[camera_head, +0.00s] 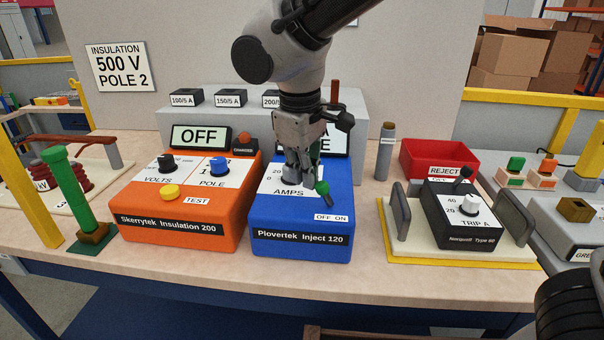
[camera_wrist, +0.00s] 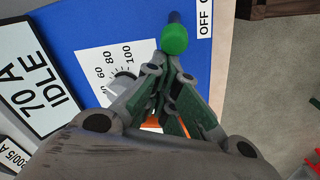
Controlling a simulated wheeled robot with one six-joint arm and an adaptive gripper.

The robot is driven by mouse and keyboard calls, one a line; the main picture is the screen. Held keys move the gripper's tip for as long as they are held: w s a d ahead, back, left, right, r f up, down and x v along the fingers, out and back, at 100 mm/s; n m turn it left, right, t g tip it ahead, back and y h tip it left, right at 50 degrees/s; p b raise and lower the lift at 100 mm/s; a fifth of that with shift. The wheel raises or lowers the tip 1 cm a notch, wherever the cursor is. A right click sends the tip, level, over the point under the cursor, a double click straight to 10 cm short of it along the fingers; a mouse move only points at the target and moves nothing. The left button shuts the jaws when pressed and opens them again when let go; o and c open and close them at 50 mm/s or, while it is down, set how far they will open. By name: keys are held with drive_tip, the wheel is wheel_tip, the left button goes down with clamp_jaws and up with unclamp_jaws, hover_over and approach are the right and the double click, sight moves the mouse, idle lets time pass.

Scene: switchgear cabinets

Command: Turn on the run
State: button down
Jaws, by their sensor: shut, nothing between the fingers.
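The blue Plovertek Inject 120 unit (camera_head: 301,244) stands on the bench. Its green-tipped switch lever (camera_head: 322,187) rises near the OFF ON label (camera_head: 331,217). The green tip also shows in the wrist view (camera_wrist: 174,39), just beyond my fingertips. My gripper (camera_head: 304,178) is shut and empty over the unit's panel, close beside the lever; I cannot tell whether they touch. In the wrist view the display (camera_wrist: 38,80) reads 70 A IDLE. The AMPS dial (camera_wrist: 118,84) is partly hidden by my gripper, which also shows there (camera_wrist: 164,78).
The orange Skerrytek Insulation 200 (camera_head: 185,222) stands close on the left, its display OFF. A grey post (camera_head: 386,150), a red REJECT bin (camera_head: 430,157) and the Norquist trip unit (camera_head: 468,222) are on the right. Bare bench lies between the blue unit and the trip unit.

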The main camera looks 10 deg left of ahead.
sight(324, 201)
drive_tip(key=shift+d+r+y, duration=0.25)
drive_tip(key=shift+d+y, duration=0.05)
drive_tip(key=shift+y, duration=0.2)
drive_tip(key=d+y, duration=0.1)
drive_tip(key=d+r+y, duration=0.1)
drive_tip(key=shift+y, duration=0.4)
drive_tip(key=shift+d+r, duration=0.25)
drive_tip(key=shift+d, duration=0.5)
drive_tip(key=shift+r, duration=0.15)
drive_tip(key=shift+r, duration=0.65)
drive_tip(key=shift+a, duration=0.1)
